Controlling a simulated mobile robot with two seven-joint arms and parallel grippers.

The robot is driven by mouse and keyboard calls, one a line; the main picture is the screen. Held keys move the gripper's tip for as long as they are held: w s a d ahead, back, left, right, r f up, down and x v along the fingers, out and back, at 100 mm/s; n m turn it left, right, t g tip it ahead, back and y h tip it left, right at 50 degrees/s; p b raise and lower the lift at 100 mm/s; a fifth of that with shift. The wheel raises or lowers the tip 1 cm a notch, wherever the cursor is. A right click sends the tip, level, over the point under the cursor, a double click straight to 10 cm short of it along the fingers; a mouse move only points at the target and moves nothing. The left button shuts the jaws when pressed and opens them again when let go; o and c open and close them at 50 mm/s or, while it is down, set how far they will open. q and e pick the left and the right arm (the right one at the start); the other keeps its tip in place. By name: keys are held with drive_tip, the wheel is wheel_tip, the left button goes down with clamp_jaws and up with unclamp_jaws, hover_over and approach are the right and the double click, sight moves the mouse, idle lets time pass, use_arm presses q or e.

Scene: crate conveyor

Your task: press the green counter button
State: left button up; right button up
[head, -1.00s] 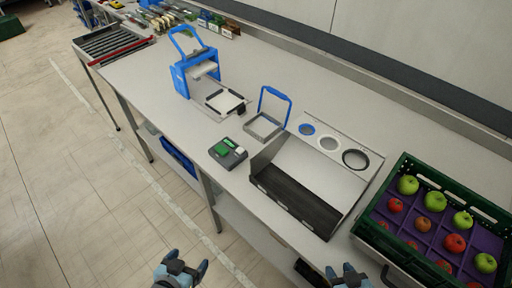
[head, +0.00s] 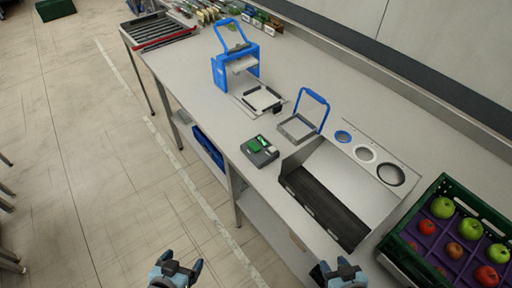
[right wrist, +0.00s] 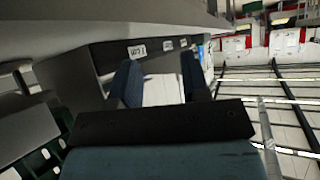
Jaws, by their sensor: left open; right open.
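The counter box (head: 260,151) is a small dark grey unit near the front edge of the table, with a green button (head: 254,145) on its top and a paler patch beside it. My left gripper (head: 178,265) is open and empty at the bottom of the head view, over the floor in front of the table. My right gripper (head: 341,268) is open at the bottom, to the right, by the table's front edge. In the right wrist view its two fingers (right wrist: 160,85) stand apart with nothing between them. Both grippers are well apart from the box.
A blue press (head: 235,70) stands behind the box. A blue-handled frame (head: 297,128) and a dark-floored tray (head: 325,205) are to its right. A green crate (head: 461,192) of apples is at the far right. Bare tabletop (head: 205,100) lies left of the box.

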idle(0.4)
use_arm(q)
clamp_jaws()
idle(1.5)
